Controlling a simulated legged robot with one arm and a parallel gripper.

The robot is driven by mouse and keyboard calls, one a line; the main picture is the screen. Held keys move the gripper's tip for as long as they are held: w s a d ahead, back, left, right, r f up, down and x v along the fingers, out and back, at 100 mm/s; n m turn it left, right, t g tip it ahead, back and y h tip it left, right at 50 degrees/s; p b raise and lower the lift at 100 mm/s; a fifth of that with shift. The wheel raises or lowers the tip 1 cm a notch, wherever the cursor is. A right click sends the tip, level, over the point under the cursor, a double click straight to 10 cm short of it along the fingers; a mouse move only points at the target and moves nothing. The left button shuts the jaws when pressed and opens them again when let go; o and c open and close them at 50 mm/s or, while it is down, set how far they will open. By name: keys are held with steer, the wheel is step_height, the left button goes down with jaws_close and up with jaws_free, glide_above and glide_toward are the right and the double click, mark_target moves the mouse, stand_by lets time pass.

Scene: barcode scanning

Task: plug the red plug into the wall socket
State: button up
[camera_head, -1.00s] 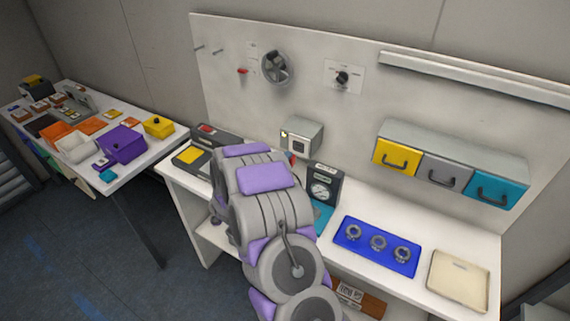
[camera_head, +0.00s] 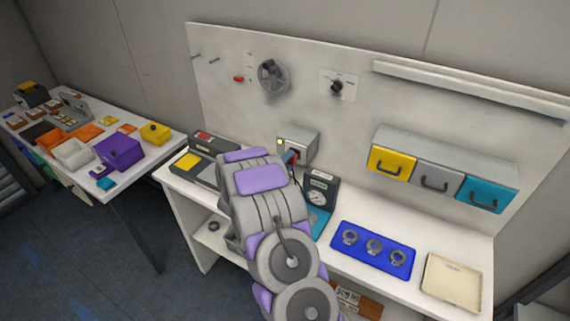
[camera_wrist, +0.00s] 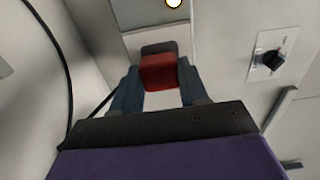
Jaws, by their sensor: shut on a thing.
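The red plug (camera_wrist: 160,73) is held between the two fingers of my gripper (camera_wrist: 159,82) in the wrist view. The wall socket is a grey box (camera_head: 303,141) on the white panel, with a dark recess (camera_wrist: 158,48) in its face. The plug is lined up in front of this recess and overlaps its lower part. I cannot tell whether it touches or has entered it. In the head view, a bit of red plug (camera_head: 290,156) shows at the socket's front, and my arm hides most of the gripper.
A gauge box (camera_head: 319,194) stands right of my arm. A blue tray (camera_head: 350,257) with rings and a beige tray (camera_head: 455,280) lie further right. Coloured drawers (camera_head: 437,174) hang on the panel. A dark cable (camera_wrist: 68,60) runs at left in the wrist view.

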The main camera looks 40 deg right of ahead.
steer(key=shift+w+d+r, duration=0.1)
steer(key=shift+d, duration=0.3)
steer(key=shift+a, duration=0.15)
stand_by(0.9)
steer(key=shift+b, duration=1.05)
stand_by(0.9)
steer(key=shift+w+d, duration=0.15)
steer(key=shift+d, duration=0.2)
stand_by(0.3)
steer(key=o, duration=1.2)
steer(key=shift+a, duration=0.1)
steer(key=p+v, duration=0.1)
steer(key=v, duration=1.6)
steer(key=shift+a, duration=0.2)
